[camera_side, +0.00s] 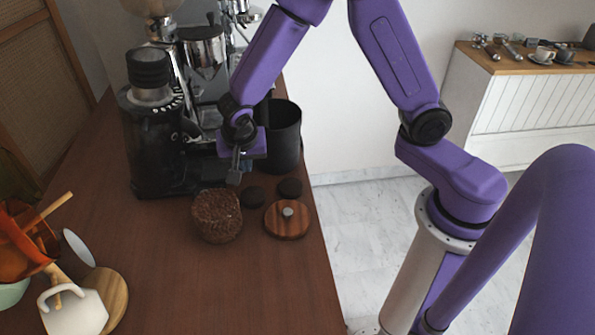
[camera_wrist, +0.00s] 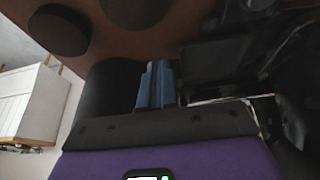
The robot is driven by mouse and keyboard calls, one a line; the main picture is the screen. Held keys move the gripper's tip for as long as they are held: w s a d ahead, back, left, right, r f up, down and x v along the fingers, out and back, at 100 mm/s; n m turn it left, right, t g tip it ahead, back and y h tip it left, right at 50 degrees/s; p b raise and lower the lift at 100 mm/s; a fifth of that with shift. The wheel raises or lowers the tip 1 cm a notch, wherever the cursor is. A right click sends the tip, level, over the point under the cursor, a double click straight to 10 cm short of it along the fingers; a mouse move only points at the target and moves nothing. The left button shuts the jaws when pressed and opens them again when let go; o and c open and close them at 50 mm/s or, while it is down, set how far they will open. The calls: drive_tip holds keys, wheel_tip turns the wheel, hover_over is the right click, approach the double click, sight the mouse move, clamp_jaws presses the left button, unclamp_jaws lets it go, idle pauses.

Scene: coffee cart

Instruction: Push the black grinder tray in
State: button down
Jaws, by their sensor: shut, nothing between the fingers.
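The black grinder (camera_side: 160,150) stands upright on the wooden counter at the left in the side view. Its tray is hard to make out there against the dark body and behind my gripper. In the wrist view a dark, flat-faced boxy part (camera_wrist: 215,62), which looks like the tray, lies just right of my fingers. My gripper (camera_side: 235,172) points down at the grinder's right side, low over the counter, shut and empty. Its closed fingers (camera_wrist: 155,85) also show in the wrist view. I cannot tell whether they touch the tray.
A black canister (camera_side: 284,138) stands close behind and right of my gripper. In front are a brown textured round block (camera_side: 217,216), two dark discs (camera_side: 290,188) and a wooden tamper (camera_side: 287,220). Cups and a wooden stand fill the front left. The front middle counter is clear.

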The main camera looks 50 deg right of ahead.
drive_tip(key=shift+w+a+f, duration=0.25)
drive_tip(key=shift+w+a, duration=0.7)
drive_tip(key=shift+a, duration=0.05)
drive_tip(key=shift+s+d, duration=0.1)
drive_tip(key=shift+d, duration=0.1)
drive_tip(key=shift+s+d, duration=0.25)
drive_tip(key=shift+s, duration=0.1)
wheel_tip(320, 180, up, 7)
drive_tip(key=shift+w+r, duration=0.15)
drive_tip(key=shift+r, duration=0.05)
idle(0.6)
drive_tip(key=shift+a, duration=0.1)
drive_tip(key=s+d+r+n+g+y, duration=0.1)
drive_tip(key=s+d+n, duration=0.3)
drive_tip(key=s+n, duration=0.6)
drive_tip(key=s+d+r+n+g+y, duration=0.2)
drive_tip(key=s+d+n, duration=0.2)
drive_tip(key=s+n, duration=0.7)
drive_tip(key=s, duration=0.7)
drive_tip(key=shift+s+r+n, duration=0.2)
drive_tip(key=shift+r+n, duration=0.1)
drive_tip(key=shift+r, duration=0.1)
